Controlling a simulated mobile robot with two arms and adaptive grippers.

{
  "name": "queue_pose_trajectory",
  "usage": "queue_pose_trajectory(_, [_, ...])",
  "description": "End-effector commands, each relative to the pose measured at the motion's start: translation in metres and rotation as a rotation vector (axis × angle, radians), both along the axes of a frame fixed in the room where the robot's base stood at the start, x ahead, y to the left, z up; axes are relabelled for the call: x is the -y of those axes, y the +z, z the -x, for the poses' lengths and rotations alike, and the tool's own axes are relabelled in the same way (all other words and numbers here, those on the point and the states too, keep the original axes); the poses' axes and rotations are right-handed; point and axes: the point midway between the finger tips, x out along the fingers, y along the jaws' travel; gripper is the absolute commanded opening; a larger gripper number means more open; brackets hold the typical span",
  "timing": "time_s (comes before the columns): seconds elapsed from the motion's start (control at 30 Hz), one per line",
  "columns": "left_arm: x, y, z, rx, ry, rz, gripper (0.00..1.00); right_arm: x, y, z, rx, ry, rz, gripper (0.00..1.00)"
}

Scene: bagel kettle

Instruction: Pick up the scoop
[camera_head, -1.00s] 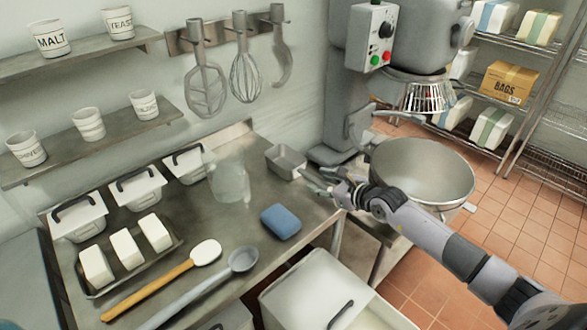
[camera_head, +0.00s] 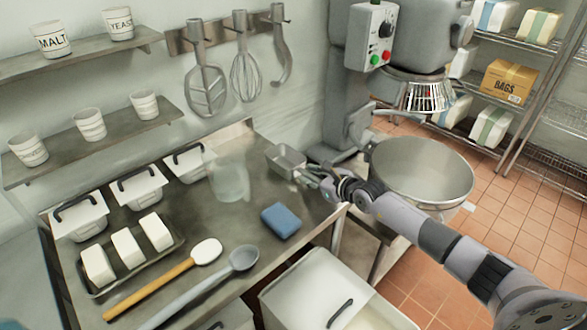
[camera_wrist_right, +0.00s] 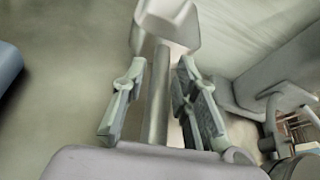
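The metal scoop (camera_head: 287,158) lies on the steel table near its back right, its open, boxy head toward the wall. My right gripper (camera_head: 311,176) is at its handle end, low over the table. In the right wrist view the scoop's head (camera_wrist_right: 170,22) is at the top, and its straight handle (camera_wrist_right: 158,95) runs down between the two fingers of my right gripper (camera_wrist_right: 160,105). The fingers are apart, with a gap showing on each side of the handle. The handle's near end is hidden behind the gripper's body. My left gripper is not in view.
A clear jar (camera_head: 229,180) and a blue sponge (camera_head: 281,221) sit left of the gripper. The mixer bowl (camera_head: 420,172) stands close on the right. A ladle (camera_head: 242,259), a spatula (camera_head: 206,251) and a tray with white blocks (camera_head: 127,249) lie farther left.

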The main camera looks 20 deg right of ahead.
Motion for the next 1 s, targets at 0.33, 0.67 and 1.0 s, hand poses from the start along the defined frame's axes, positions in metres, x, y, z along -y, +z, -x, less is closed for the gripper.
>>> queue_pose_trajectory(0.33, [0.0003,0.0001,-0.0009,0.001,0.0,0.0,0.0,0.0001,0.0,0.0002,0.0,0.0,0.0,0.02])
queue_pose_trajectory(0.67, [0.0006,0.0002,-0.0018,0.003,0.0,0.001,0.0,0.0002,0.0,0.0002,0.0,0.0,0.0,0.0])
queue_pose_trajectory(1.0, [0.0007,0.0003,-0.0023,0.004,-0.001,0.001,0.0,0.0002,0.002,-0.0004,0.003,0.0,-0.001,0.0])
